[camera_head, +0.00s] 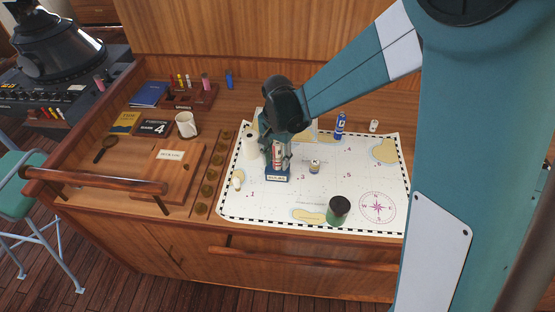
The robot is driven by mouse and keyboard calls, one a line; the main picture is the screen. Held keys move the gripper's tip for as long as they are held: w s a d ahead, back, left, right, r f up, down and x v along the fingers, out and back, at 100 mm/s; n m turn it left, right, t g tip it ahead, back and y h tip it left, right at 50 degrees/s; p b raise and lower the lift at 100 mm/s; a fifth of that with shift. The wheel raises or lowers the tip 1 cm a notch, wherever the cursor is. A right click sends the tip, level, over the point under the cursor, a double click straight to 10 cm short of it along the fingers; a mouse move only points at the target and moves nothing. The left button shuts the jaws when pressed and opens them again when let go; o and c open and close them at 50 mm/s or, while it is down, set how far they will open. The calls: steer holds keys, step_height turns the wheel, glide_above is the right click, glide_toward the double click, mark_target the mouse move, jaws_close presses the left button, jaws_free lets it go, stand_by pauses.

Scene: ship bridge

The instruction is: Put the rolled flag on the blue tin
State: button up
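My gripper (278,150) points down over the left part of the white chart. A red and white upright roll (277,157), which looks like the rolled flag, stands between its fingers. Directly below the roll is a dark blue base with a pale label (277,178), on the chart. Whether the roll touches this base, and whether the fingers press on the roll, I cannot tell. A blue cylinder with a white marking (340,125) stands at the chart's back edge. Which blue thing is the tin is not clear. My gripper hides part of the roll.
A small round item with an X (315,166) and a green, dark-topped can (338,211) stand on the chart. A white cylinder (251,146) is just left of my gripper. A mug (186,125) and wooden rack (190,98) are farther left. The chart's right side (377,185) is clear.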

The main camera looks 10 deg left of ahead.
mark_target(280, 144)
steer(key=shift+o, duration=0.2)
steer(key=shift+r, duration=0.2)
steer(key=shift+r, duration=6)
steer(key=shift+s+d+r, duration=0.1)
steer(key=shift+d+r, duration=0.2)
steer(key=shift+d, duration=0.1)
steer(key=s+d+r+n+t, duration=0.1)
steer(key=s+d+r+t, duration=0.15)
steer(key=s+d, duration=0.4)
steer(key=s+d+r+n+t, duration=0.1)
steer(key=s+d+r, duration=0.3)
steer(key=d, duration=0.5)
steer(key=s+d+r+n+t, duration=0.2)
steer(key=s+d+r, duration=0.25)
steer(key=d, duration=0.35)
steer(key=s+d+f+n+t, duration=0.1)
steer(key=s+d+f, duration=0.1)
steer(key=s+d, duration=0.3)
steer(key=shift+s+d+t, duration=0.35)
steer(key=shift+s, duration=0.9)
